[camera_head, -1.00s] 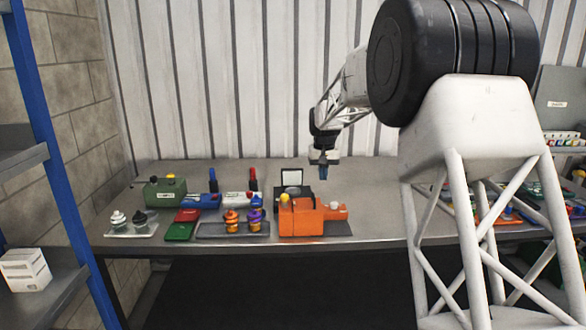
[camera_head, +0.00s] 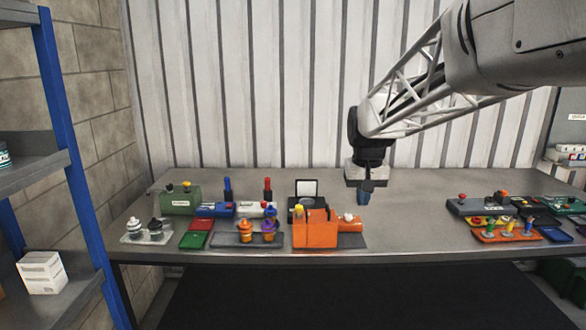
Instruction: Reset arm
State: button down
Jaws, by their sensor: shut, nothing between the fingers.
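My gripper (camera_head: 365,197) hangs from my arm above the rear middle of the grey workbench (camera_head: 400,222), fingers pointing down. Its small blue-grey fingers are together with nothing between them. It is to the right of the orange machine (camera_head: 316,232) and the black box with a raised white-faced lid (camera_head: 306,190). My arm reaches in from the upper right. Whether the fingertips touch the bench cannot be told, but they appear above it.
Left on the bench are a green box (camera_head: 181,199), blue unit (camera_head: 215,210), red and green cases (camera_head: 196,236) and a tray of orange and purple pieces (camera_head: 246,231). An orange tray (camera_head: 504,234) sits right. The bench between is clear. A blue-post shelf (camera_head: 63,130) stands left.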

jog(key=s+f, duration=0.2)
jog(key=s, duration=0.9)
jog(key=s+d+f+t, duration=0.1)
jog(key=s+f, duration=0.2)
jog(key=s, duration=0.9)
jog(key=s+f, duration=0.3)
jog(key=s, duration=0.9)
jog(key=shift+d, duration=0.2)
